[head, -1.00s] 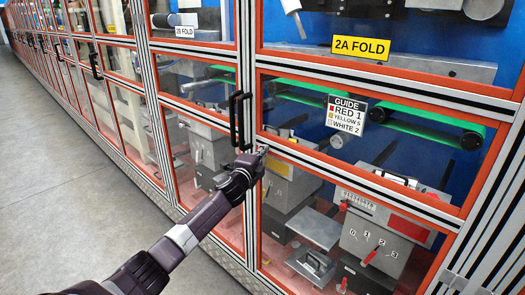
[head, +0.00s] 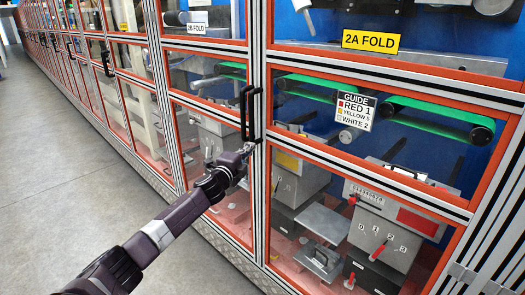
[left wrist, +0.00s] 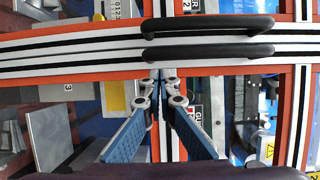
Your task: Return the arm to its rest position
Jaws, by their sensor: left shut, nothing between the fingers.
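My left arm comes in from the left in the head view. Its gripper (head: 250,147) is in front of the cabinet frame, just below a pair of black door handles (head: 249,113). In the left wrist view the blue-padded fingers (left wrist: 161,80) meet at their tips, with nothing between them. The two black handles (left wrist: 208,37) lie beyond the tips there, and the gripper is not around either one. Whether the tips touch the frame I cannot tell. My right gripper is not in view.
A long row of glazed cabinets with orange-edged doors fills the right side. Behind the panes are green belts (head: 425,120) and grey machines (head: 385,235). A "2A FOLD" label (head: 371,41) and a guide sign (head: 355,111) show. The grey floor (head: 70,190) at left is clear.

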